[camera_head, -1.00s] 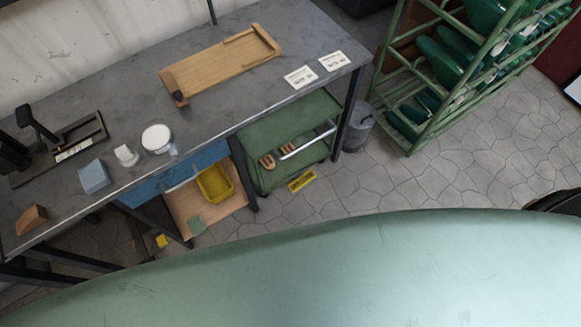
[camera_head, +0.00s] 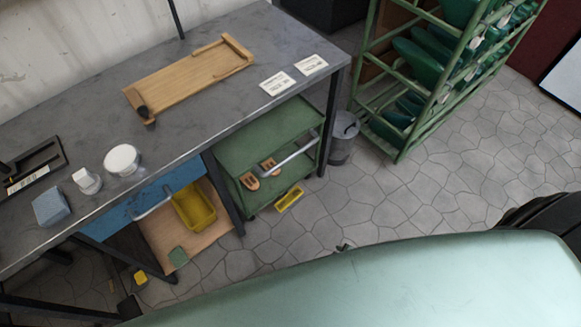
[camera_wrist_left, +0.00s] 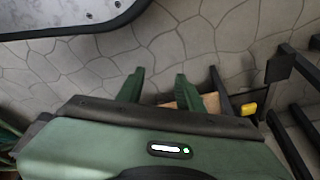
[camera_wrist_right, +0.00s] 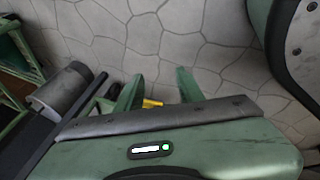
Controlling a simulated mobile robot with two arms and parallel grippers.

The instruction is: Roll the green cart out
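The green cart (camera_head: 262,133) stands under the right end of the workbench, with its front edge and pale bar handle (camera_head: 293,158) facing the open floor. A pair of brown sandal-like pieces (camera_head: 262,173) lies by the handle. A yellow item (camera_head: 289,198) is at the cart's front, low down; I cannot tell what holds it. My left gripper (camera_wrist_left: 160,76) is open and empty above the floor in its wrist view. My right gripper (camera_wrist_right: 156,76) is also open and empty, with a yellow piece beyond its fingers. Neither gripper touches the cart.
The workbench (camera_head: 200,112) bears a wooden tray (camera_head: 188,80) and cards. Left of the cart are a bench leg and a yellow bin (camera_head: 195,207) on a wooden shelf. A grey waste bin (camera_head: 342,140) and a green rack (camera_head: 398,152) stand right. The tiled floor (camera_head: 400,205) ahead is clear.

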